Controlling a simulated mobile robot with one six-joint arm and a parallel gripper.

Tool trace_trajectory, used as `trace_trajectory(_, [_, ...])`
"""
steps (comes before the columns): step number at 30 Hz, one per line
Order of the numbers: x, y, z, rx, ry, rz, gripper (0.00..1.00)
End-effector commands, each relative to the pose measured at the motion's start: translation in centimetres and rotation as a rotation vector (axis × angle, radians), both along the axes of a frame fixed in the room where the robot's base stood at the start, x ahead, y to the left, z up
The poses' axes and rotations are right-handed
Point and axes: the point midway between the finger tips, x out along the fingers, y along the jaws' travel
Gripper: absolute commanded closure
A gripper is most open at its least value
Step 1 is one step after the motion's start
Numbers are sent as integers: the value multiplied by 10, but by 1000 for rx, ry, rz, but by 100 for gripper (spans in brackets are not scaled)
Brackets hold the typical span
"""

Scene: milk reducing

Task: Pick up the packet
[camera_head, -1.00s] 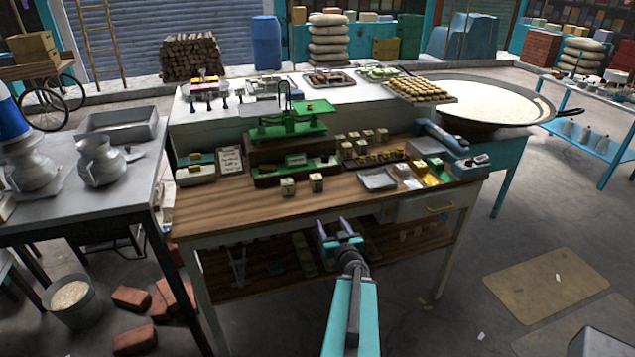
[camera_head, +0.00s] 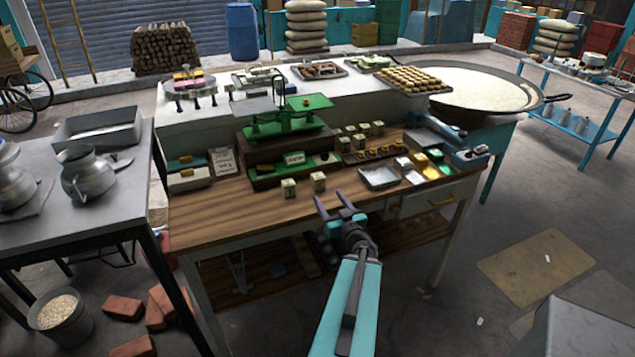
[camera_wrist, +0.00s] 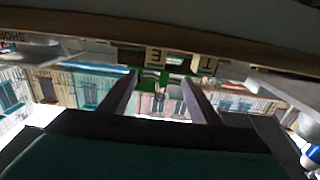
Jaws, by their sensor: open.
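Two small pale lettered cubes stand on the wooden worktable: a left cube (camera_head: 288,188) and a right cube (camera_head: 318,181). Small white, yellow and green packets, such as the yellow packet (camera_head: 430,172), lie at the table's right end. I cannot tell which item is the task's packet. My gripper (camera_head: 331,200) is open and empty at the table's front edge, just in front of the right cube and apart from it. In the wrist view, which is upside down, two lettered blocks (camera_wrist: 156,57) (camera_wrist: 208,66) show beyond my open fingers (camera_wrist: 160,80).
A green balance scale (camera_head: 288,125) stands behind the cubes. A metal tray (camera_head: 379,177) lies right of my gripper, near the packets. The wooden tabletop (camera_head: 240,205) is bare at its front left. A drawer with a handle (camera_head: 440,201) is under the right side.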

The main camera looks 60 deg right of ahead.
Motion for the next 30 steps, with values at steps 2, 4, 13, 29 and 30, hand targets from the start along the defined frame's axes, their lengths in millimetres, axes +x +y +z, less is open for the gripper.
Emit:
trace_trajectory(2, [-4, -3, 0, 0, 0, -7, 43])
trace_trajectory(4, [-7, -5, 0, 0, 0, -12, 43])
trace_trajectory(13, [-10, -12, -2, -2, 1, -20, 43])
trace_trajectory(29, [0, -23, -4, 0, 1, -22, 43])
trace_trajectory(30, [1, -24, -4, -1, 2, -23, 43])
